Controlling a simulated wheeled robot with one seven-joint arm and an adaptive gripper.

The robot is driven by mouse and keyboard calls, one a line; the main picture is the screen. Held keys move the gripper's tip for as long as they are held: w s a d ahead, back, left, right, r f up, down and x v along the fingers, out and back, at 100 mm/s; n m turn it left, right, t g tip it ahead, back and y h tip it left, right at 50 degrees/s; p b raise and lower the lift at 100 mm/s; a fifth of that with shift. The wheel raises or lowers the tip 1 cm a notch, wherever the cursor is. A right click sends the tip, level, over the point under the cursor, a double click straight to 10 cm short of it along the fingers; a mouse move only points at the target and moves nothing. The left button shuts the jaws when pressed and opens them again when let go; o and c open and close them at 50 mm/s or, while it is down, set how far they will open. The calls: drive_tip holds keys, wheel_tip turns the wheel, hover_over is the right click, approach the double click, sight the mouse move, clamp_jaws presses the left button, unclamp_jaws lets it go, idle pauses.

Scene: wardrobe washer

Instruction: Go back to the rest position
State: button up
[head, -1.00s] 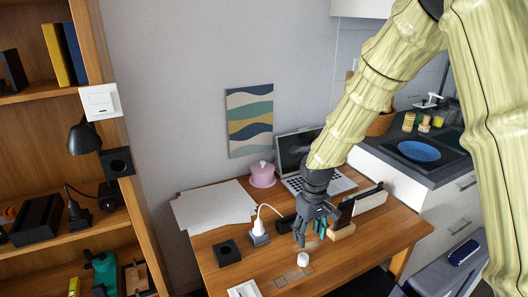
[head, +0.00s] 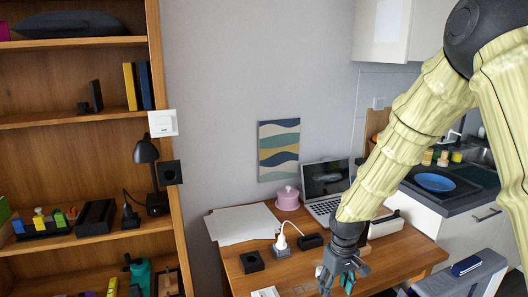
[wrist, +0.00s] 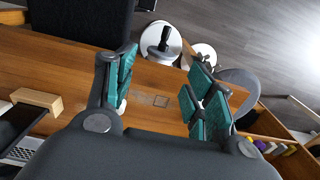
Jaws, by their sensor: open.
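My gripper (head: 340,278) is at the lower edge of the head view, over the front of the wooden desk (head: 390,256). Its fingers are apart in the wrist view (wrist: 160,85), with teal pads and bare desk showing between them. It holds nothing that I can see. A small white object (wrist: 121,106) shows partly behind the left finger in the wrist view. My arm comes down from the upper right, bent at the elbow.
The desk bears a laptop (head: 324,180), a pink pot (head: 287,198), a white charger plug (head: 281,243) and a black socket box (head: 252,262). A shelf unit (head: 164,120) stands left, a kitchen counter right. A dark chair seat (wrist: 80,20) adjoins the desk.

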drive_tip(key=s+f+m, duration=0.1)
drive_tip(key=s+f, duration=0.7)
drive_tip(key=f, duration=0.3)
drive_tip(key=s+f+m, duration=0.1)
drive_tip(key=s+f, duration=0.7)
drive_tip(key=f, duration=0.3)
drive_tip(key=s+d+f+m, duration=0.1)
drive_tip(key=s+f, duration=0.3)
drive_tip(key=s, duration=0.6)
drive_tip(key=s+d+f+m, duration=0.1)
drive_tip(key=s+f, duration=0.3)
drive_tip(key=s, duration=0.5)
drive_tip(key=shift+s+d, duration=0.35)
drive_tip(key=shift+s, duration=0.05)
drive_tip(key=shift+o, duration=0.7)
drive_tip(key=shift+r, duration=0.15)
